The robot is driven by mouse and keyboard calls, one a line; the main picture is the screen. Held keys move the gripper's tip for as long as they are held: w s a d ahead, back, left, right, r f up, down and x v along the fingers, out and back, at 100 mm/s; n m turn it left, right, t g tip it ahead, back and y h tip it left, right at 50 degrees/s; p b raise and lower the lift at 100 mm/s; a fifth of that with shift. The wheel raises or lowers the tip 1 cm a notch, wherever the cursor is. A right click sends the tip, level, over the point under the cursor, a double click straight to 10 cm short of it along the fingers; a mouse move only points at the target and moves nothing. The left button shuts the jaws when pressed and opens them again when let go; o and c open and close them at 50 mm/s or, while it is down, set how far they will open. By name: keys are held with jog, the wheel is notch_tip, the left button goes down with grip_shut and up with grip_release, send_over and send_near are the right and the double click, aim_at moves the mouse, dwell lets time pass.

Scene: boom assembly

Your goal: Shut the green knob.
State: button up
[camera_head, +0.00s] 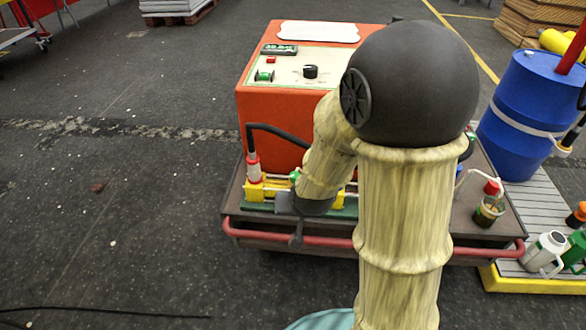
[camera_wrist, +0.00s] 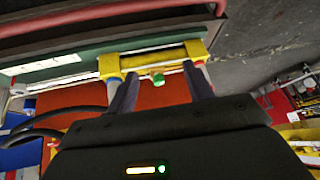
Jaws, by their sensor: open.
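A small green knob (camera_wrist: 158,80) shows in the wrist view, just in front of a yellow bracket (camera_wrist: 150,62). My gripper (camera_wrist: 163,78) is open, with one dark finger on each side of the knob and a gap to both. I cannot tell how far the fingertips are from it in depth. In the head view, a bit of green (camera_head: 295,175), probably this knob, shows beside my arm above the cart. My gripper (camera_head: 297,215) is mostly hidden there by my wrist. Another green part (camera_head: 264,76) is on the machine's panel.
The orange machine (camera_head: 270,125) stands on a cart with a red front rail (camera_head: 290,236). A black hose (camera_head: 280,130) arches beside the yellow fittings. A jar (camera_head: 488,212) and blue barrel (camera_head: 530,110) stand to the right. The floor at left is mostly clear.

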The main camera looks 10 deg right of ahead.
jog(key=s+d+r+n+g+p, duration=0.1)
jog(key=s+d+r+g, duration=0.2)
jog(key=s, duration=0.6)
notch_tip(320, 180, up, 2)
jog(key=shift+s+d+n+g, duration=0.3)
jog(key=shift+d+g, duration=0.1)
jog(key=shift+d, duration=0.25)
jog(key=shift+w, duration=0.1)
jog(key=c, duration=0.3)
jog(key=shift+c, duration=0.2)
jog(key=shift+w+a, duration=0.1)
